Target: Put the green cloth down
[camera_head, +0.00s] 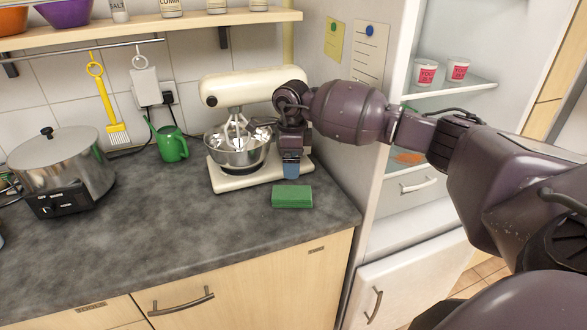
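The green cloth (292,197) is a flat, folded block. It appears to lie on the dark countertop (200,235), near the counter's right end and in front of the stand mixer. My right gripper (291,172) comes in from the right and points down just behind and above the cloth. A small strip of countertop seems to show between the fingertips and the cloth, so they look apart. The fingers are seen edge-on, and whether they are open or shut cannot be told. My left gripper is out of view.
The cream stand mixer (225,92) with its steel bowl stands right beside my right gripper. A green jug (171,145) and a steel slow cooker (62,168) stand farther left. An open fridge (450,130) is on the right. The front middle of the counter is clear.

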